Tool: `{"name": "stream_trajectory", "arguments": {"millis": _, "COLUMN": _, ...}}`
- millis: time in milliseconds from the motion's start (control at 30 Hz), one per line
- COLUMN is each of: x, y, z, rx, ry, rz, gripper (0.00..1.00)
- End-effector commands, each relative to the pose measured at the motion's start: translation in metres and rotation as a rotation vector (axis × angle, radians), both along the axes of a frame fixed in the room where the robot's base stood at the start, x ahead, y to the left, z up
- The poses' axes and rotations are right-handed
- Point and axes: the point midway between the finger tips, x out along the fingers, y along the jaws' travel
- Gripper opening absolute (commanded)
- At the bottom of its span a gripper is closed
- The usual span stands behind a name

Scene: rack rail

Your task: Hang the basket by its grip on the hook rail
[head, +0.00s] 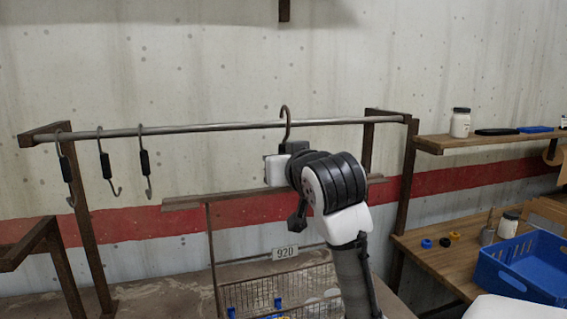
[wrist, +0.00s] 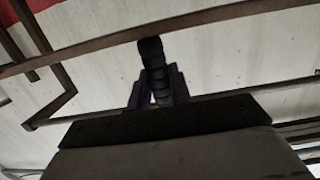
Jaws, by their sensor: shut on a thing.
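The hook rail (head: 215,127) is a grey horizontal bar between brown brackets in the head view. My gripper (head: 290,150) is just below it, shut on a black ribbed grip, which shows between the fingers (wrist: 158,88) in the wrist view (wrist: 150,52). From the grip a brown metal hook (head: 287,118) rises past the rail, its curved top above the bar. I cannot tell whether it is in front of or over the rail. A wire basket (head: 243,294) with a "920" tag (head: 286,253) is low in the middle, partly behind my arm. Any link between grip and basket is hidden.
Several hooks with black sleeves, one of them here (head: 145,162), hang at the rail's left. A brown crossbar (head: 240,196) runs below the rail. The rail's middle left is free.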

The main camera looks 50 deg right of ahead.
Motion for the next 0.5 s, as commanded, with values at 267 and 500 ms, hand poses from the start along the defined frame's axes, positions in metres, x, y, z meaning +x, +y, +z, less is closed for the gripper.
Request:
{"name": "stream_trajectory", "arguments": {"millis": 267, "x": -0.0001, "y": 0.0004, "z": 0.0017, "rx": -0.003, "ry": -0.003, "rz": 0.0, "gripper": 0.0}}
{"name": "stream_trajectory", "arguments": {"millis": 500, "x": 0.003, "y": -0.0008, "z": 0.003, "rx": -0.001, "ry": -0.003, "rz": 0.001, "gripper": 0.0}}
